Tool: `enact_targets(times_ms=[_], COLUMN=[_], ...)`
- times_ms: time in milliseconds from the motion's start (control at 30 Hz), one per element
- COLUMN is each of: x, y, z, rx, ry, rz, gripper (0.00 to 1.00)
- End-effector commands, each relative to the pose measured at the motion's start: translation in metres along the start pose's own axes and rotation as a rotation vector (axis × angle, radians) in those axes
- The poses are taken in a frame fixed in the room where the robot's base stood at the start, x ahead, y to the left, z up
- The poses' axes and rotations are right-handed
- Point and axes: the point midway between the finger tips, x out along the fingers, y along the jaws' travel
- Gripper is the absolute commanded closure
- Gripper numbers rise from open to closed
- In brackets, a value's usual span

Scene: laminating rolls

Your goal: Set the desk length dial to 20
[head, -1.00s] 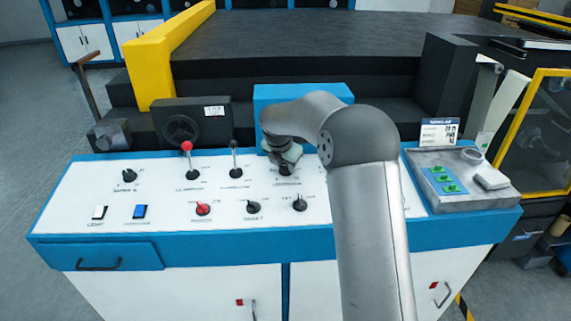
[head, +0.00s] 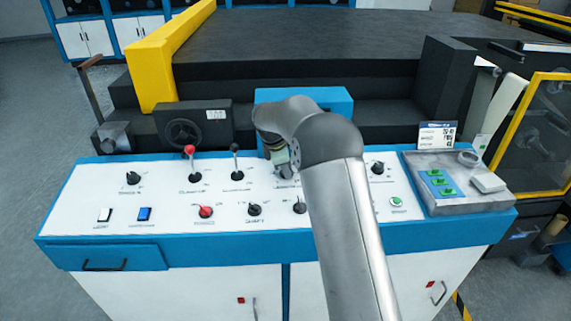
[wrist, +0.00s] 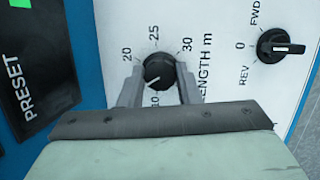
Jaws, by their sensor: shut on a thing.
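The desk length dial (wrist: 157,70) is a round black knob on the white panel, seen close in the wrist view. The numbers 20, 25 and 30 and a partly covered 10 surround it, with "LENGTH m" partly hidden beside it. A short pale mark on the knob's lower part seems to point toward the lower left, between the 10 and the left finger. My gripper (wrist: 160,85) is shut on the knob, one grey finger on each side. In the head view my gripper (head: 283,172) is down at the panel and mostly hides the dial.
A black FWD/0/REV selector (wrist: 280,46) is right of the dial in the wrist view. A dark PRESET display (wrist: 35,75) is at left. In the head view, a red-knobbed lever (head: 190,160) and a black lever (head: 236,160) stand left of my gripper.

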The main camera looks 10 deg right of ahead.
Motion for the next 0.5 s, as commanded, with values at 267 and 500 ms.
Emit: enact_targets(times_ms=[267, 500], x=[-0.0014, -0.0013], y=[0.0018, 0.0024], z=[0.001, 0.001], rx=[0.255, 0.475], ry=[-0.001, 0.0], rz=[-0.065, -0.122], gripper=[0.93, 0.93])
